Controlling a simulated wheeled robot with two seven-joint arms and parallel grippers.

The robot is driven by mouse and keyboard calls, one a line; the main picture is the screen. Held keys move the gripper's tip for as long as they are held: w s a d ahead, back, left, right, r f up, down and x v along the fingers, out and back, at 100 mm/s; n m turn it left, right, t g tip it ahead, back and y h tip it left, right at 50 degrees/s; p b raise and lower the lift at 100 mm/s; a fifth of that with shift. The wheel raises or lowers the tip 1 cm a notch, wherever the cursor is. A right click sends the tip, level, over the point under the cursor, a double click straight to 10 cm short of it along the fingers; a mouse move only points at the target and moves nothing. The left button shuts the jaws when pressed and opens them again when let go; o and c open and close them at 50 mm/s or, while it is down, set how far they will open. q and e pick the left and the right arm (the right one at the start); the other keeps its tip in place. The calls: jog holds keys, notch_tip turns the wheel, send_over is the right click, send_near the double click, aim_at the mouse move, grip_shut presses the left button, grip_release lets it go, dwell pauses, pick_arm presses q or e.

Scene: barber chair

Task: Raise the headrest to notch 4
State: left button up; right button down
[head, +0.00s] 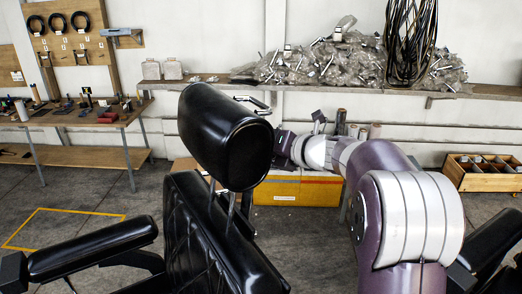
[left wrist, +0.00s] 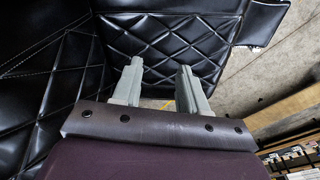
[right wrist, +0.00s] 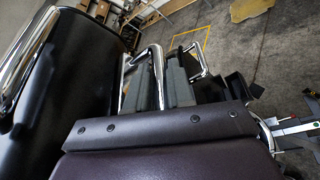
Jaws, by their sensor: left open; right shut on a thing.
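The black padded headrest (head: 225,135) stands above the quilted chair back (head: 195,235) on two thin metal posts (head: 231,210), with a gap between. No notch marks are readable. My right arm reaches from the right to behind the headrest, which partly hides its gripper in the head view. In the right wrist view, my right gripper (right wrist: 172,82) is shut on a bent chrome bar (right wrist: 157,65) beside a large black panel (right wrist: 75,75). My left gripper (left wrist: 160,85) is open and empty, facing black quilted upholstery (left wrist: 160,40); it is outside the head view.
A padded armrest (head: 95,248) extends at the lower left. A yellow box (head: 300,190) stands on the floor behind the chair. A tool bench (head: 75,115) is at the far left, a loaded shelf (head: 390,88) along the wall. Open floor (head: 60,195) lies left of the chair.

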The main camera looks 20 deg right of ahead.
jog(key=shift+r, duration=0.1)
jog(key=c, duration=1.1)
grip_release()
jog(key=shift+s, duration=0.2)
jog(key=v, duration=1.2)
jog(key=shift+s+d+b, duration=0.15)
jog(key=shift+s+b, duration=0.1)
jog(key=shift+b, duration=0.05)
jog(key=shift+r, duration=0.1)
